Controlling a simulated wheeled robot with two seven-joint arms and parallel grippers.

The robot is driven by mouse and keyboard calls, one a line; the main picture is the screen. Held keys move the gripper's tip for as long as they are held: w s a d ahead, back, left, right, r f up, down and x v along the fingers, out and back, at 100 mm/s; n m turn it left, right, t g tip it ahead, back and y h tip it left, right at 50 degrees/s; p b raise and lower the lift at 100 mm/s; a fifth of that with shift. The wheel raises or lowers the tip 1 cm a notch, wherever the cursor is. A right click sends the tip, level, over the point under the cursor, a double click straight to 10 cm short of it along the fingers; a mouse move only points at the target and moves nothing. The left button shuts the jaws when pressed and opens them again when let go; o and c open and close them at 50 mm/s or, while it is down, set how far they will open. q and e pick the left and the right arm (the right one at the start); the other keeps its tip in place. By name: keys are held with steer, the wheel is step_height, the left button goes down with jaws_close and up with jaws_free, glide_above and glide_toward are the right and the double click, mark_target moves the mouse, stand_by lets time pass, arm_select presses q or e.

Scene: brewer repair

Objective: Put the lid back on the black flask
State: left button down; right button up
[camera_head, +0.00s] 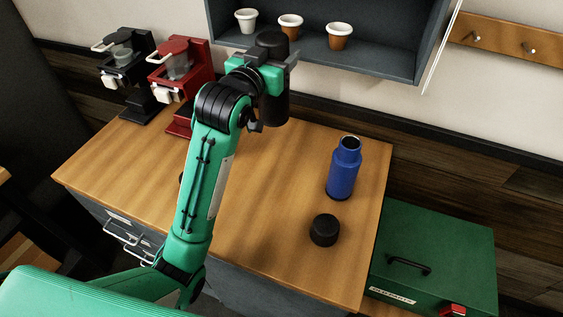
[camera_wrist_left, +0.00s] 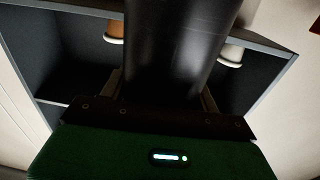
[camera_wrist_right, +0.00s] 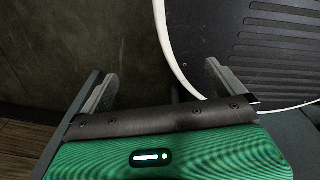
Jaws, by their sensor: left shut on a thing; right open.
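My left gripper (camera_head: 277,76) is shut on the black flask (camera_head: 275,106) and holds it up in front of the wall shelf, above the back of the table. The flask is roughly upright. Its dark rounded top shows above the gripper; I cannot tell whether that is a lid. In the left wrist view the black flask (camera_wrist_left: 172,50) fills the space between the fingers. A black lid (camera_head: 324,230) lies on the table near the front right edge. The blue flask (camera_head: 343,170) stands open behind it. My right gripper (camera_wrist_right: 160,80) is open and empty, away from the table top.
A black brewer (camera_head: 127,60) and a red brewer (camera_head: 180,60) stand at the back left. Several cups, including this one (camera_head: 339,36), sit in the shelf (camera_head: 375,62). A green toolbox (camera_head: 435,255) is right of the table (camera_head: 265,225).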

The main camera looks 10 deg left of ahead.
mark_target(276, 114)
arm_select(q)
steer(key=shift+s+r, duration=0.1)
steer(key=shift+r, duration=0.1)
steer(key=shift+f, duration=0.25)
step_height(276, 114, down, 14)
steer(key=shift+f+p, duration=0.2)
steer(key=shift+p, duration=0.7)
steer(key=shift+f, duration=0.45)
arm_select(e)
steer(key=shift+s+a+r, duration=0.15)
steer(key=shift+r, duration=0.3)
steer(key=shift+s+a+r, duration=0.1)
steer(key=shift+a+r, duration=0.05)
steer(key=shift+r, duration=0.3)
arm_select(q)
steer(key=shift+f+p, duration=0.3)
steer(key=shift+f, duration=1.85)
arm_select(e)
steer(key=shift+a+r, duration=0.3)
